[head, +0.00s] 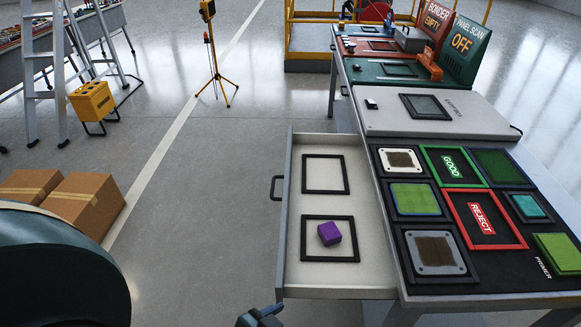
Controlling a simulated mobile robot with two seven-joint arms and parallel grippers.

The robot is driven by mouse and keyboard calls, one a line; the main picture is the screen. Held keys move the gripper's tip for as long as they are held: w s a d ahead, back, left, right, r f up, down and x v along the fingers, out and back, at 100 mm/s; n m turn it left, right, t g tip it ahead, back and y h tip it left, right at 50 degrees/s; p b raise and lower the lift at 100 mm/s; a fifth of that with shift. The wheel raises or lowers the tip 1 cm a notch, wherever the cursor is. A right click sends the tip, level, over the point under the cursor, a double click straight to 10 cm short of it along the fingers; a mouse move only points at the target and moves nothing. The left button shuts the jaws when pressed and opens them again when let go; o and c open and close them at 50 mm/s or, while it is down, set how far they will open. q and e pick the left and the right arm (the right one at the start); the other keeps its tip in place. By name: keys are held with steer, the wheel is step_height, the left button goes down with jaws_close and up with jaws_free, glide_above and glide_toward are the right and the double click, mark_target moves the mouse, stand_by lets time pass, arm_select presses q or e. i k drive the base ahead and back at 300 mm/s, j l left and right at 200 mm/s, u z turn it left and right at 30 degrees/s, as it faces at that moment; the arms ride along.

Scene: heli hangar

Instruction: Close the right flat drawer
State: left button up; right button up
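A flat drawer (334,272) stands pulled out from the left side of the workbench, with a pale inside and a grey rim. Its dark handle (276,187) is on its left front face. Inside are two black square frames, and a purple cube (329,233) sits in the nearer one. A dark gripper-like part (260,317) shows at the bottom edge, left of the drawer's near corner and apart from the handle. It seems to be my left gripper, mostly cut off, and its fingers cannot be made out. My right gripper is out of view.
The bench top (500,292) holds framed panels, including GOOD (453,166) and REJECT (482,219) frames. Cardboard boxes (84,203), a yellow case (93,101), a ladder (44,80) and a tripod (214,70) stand at left. Floor left of the drawer is clear.

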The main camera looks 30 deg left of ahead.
mark_target(329, 179)
steer(key=k+j+u, duration=0.15)
steer(key=j, duration=0.45)
steer(key=j+u, duration=0.15)
steer(key=j, duration=0.45)
steer(key=i+z, duration=0.15)
steer(key=z, duration=0.15)
steer(key=i+j+z, duration=0.1)
steer(key=z, duration=0.25)
